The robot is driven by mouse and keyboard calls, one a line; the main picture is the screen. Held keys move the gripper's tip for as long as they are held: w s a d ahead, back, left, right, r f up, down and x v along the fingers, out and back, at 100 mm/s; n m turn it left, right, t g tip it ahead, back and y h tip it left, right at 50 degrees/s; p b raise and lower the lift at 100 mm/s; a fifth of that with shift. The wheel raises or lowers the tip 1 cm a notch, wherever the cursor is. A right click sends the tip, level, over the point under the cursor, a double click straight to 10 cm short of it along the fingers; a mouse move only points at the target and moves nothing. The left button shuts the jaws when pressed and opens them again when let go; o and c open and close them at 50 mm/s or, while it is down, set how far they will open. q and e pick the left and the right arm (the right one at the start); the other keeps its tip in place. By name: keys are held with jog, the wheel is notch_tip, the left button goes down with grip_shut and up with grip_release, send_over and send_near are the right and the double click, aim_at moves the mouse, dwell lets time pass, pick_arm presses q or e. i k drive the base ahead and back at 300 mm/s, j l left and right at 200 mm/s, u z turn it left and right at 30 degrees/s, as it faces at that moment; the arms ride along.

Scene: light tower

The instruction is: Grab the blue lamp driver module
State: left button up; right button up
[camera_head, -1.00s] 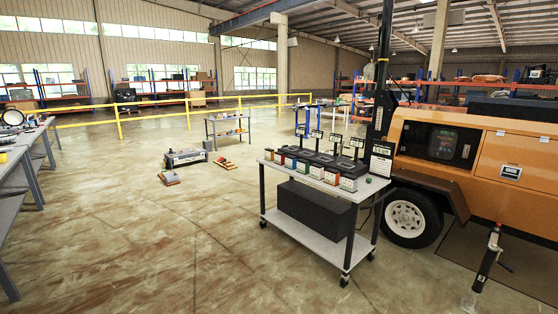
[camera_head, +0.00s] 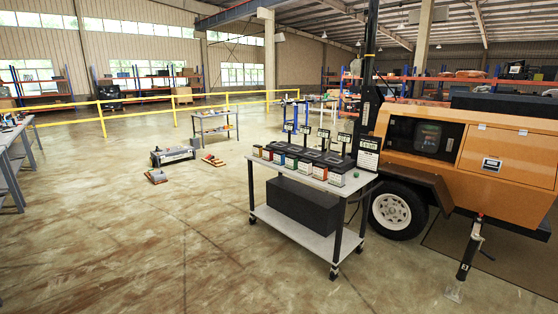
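A row of small coloured modules stands along the front edge of a wheeled cart (camera_head: 300,238). The cart is some distance ahead of me, right of centre. Neither of my grippers is in view.
An orange light tower trailer (camera_head: 465,150) stands close to the cart's right, with a black jack leg (camera_head: 469,252) in front. A black box (camera_head: 302,206) sits on the cart's lower shelf. A grey workbench (camera_head: 12,150) is at the left edge. The floor before the cart is clear.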

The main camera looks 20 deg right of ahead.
aim_at(279, 157)
jog(key=i+l, duration=0.25)
jog(key=i, duration=0.3)
jog(key=i+l, duration=0.3)
jog(key=i, duration=0.25)
jog(key=i+l+u, duration=0.1)
jog(key=i+l, duration=0.15)
jog(key=i, duration=0.35)
jog(key=i+l, duration=0.35)
jog(key=i, duration=0.2)
jog(key=i+l, duration=0.3)
jog(key=i, duration=0.25)
jog(key=i+l+u, duration=0.1)
jog(key=i+l, duration=0.25)
jog(key=i, duration=0.2)
